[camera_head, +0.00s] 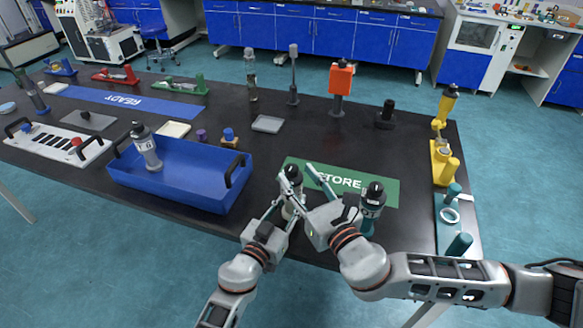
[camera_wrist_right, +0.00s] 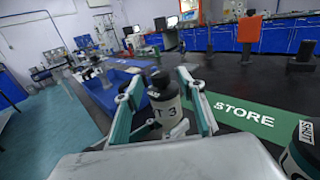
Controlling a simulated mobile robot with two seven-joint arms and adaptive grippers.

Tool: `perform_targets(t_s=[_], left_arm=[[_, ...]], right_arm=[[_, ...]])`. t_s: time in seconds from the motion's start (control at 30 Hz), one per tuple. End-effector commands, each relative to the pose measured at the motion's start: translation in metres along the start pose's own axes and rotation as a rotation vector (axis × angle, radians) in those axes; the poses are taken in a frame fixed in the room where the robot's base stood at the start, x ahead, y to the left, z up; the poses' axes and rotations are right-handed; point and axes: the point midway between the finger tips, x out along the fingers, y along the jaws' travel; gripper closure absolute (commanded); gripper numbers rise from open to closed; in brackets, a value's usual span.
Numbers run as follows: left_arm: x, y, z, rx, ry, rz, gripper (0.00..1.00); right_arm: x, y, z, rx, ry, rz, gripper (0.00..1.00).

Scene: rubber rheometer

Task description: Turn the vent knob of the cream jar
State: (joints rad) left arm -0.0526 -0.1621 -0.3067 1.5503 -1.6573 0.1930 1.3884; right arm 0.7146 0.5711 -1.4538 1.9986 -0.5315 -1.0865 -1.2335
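The cream jar (camera_wrist_right: 166,112) stands upright in the right wrist view, with a black cap and knob on top and dark lettering on its side. In the head view its black top (camera_head: 293,173) shows among my fingers, and much of its body is hidden. My right gripper (camera_head: 306,175) is open, its teal and grey fingers on both sides of the jar's upper part. I see no clear contact with the knob. My left gripper (camera_head: 284,206) is low at the jar's body. Whether its fingers are closed on the jar is hidden.
A teal jar (camera_head: 372,204) stands close right of my right gripper, at the green STORE mat (camera_head: 385,187). A blue tray (camera_head: 190,188) holding a grey bottle (camera_head: 147,149) is on the left. An orange-topped stand (camera_head: 340,82) and a yellow holder (camera_head: 441,165) stand farther off.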

Motion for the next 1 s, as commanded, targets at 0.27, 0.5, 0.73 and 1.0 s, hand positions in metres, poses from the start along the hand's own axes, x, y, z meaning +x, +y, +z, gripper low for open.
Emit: perform_targets(t_s=[0.27,0.5,0.73,1.0], left_arm=[[0.000,0.000,0.000,0.000,-0.001,-0.001,1.00],[0.000,0.000,0.000,0.000,-0.001,-0.001,1.00],[0.000,0.000,0.000,0.000,-0.001,-0.001,1.00],[0.000,0.000,0.001,0.000,-0.001,-0.001,1.00]], right_arm=[[0.035,0.001,0.000,0.000,0.000,0.001,0.60],[0.042,0.000,0.000,0.000,0.000,0.001,0.60],[0.041,0.000,0.000,0.001,0.000,0.000,0.79],[0.041,0.000,0.000,0.001,0.000,-0.002,1.00]])
